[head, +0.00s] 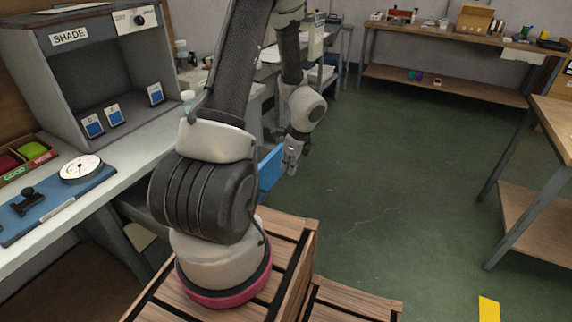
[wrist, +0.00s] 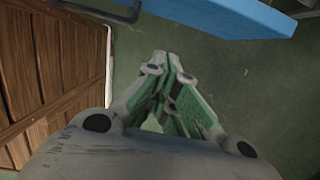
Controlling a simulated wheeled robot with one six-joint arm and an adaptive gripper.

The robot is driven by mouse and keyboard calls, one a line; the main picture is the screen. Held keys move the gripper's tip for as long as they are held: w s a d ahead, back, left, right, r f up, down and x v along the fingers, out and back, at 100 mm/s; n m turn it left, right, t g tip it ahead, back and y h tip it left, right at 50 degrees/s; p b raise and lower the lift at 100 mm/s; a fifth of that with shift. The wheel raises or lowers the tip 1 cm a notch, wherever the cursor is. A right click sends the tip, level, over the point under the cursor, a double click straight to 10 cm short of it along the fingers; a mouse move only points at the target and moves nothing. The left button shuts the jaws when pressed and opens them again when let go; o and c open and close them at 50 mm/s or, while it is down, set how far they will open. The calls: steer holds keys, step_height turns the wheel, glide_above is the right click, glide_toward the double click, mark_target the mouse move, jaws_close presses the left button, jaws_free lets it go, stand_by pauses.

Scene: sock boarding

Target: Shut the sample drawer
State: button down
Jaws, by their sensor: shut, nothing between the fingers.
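A blue drawer front (head: 270,168), which appears to be the sample drawer, shows below the bench, partly hidden behind my arm. In the wrist view a blue panel (wrist: 225,16), seemingly the same drawer, crosses the upper right. It appears to stick out from under the bench, but how far I cannot tell. My gripper (head: 290,170) points down just right of the blue front in the head view. In the wrist view my gripper (wrist: 168,62) has its fingers together with nothing between them. A gap of floor shows between the fingertips and the blue panel.
The bench (head: 125,163) on the left bears a grey SHADE booth (head: 78,58), a round dial (head: 81,168) and a blue board (head: 60,205). Green floor (head: 400,180) is open to the right. A wooden table (head: 555,120) stands at the far right.

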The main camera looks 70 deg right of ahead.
steer(key=w+f, duration=0.5)
steer(key=f, duration=0.1)
steer(key=shift+w+d+f, duration=0.15)
steer(key=shift+w+d, duration=0.1)
steer(key=shift+d, duration=0.1)
